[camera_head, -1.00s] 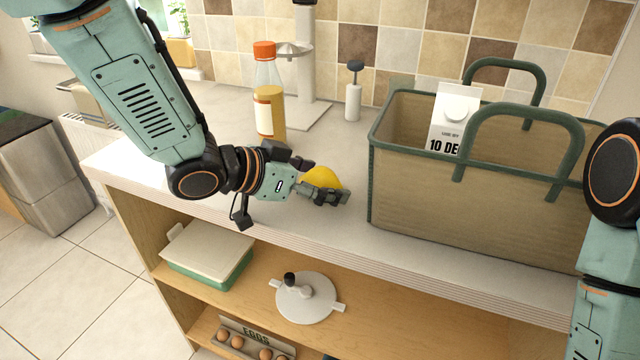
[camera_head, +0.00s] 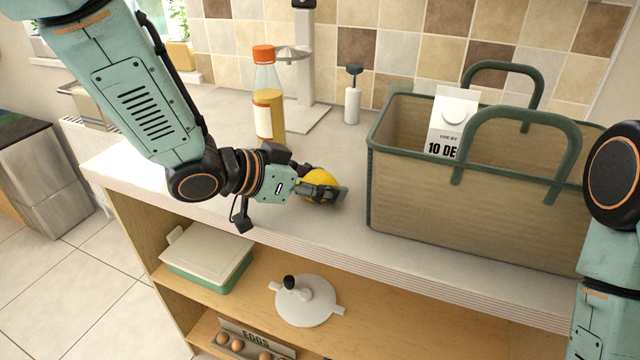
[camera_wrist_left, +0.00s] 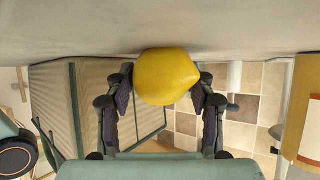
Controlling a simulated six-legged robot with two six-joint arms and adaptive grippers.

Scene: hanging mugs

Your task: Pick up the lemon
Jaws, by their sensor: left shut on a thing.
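The yellow lemon (camera_head: 318,178) is on the countertop (camera_head: 225,213), left of the basket, partly hidden by my gripper in the head view. My left gripper (camera_head: 322,189) is shut on the lemon. In the left wrist view the lemon (camera_wrist_left: 166,77) sits between the two dark fingers, one on each side of it. The lemon appears to be at the counter surface; I cannot tell whether it is lifted clear. My right gripper is out of view; only part of my right arm shows at the right edge.
A tan basket (camera_head: 470,210) with green handles holds a carton (camera_head: 452,122), right of the lemon. A bottle with an orange cap (camera_head: 268,105) stands behind my left gripper. A shelf below the counter holds a lidded box (camera_head: 207,252) and a round lid (camera_head: 305,302).

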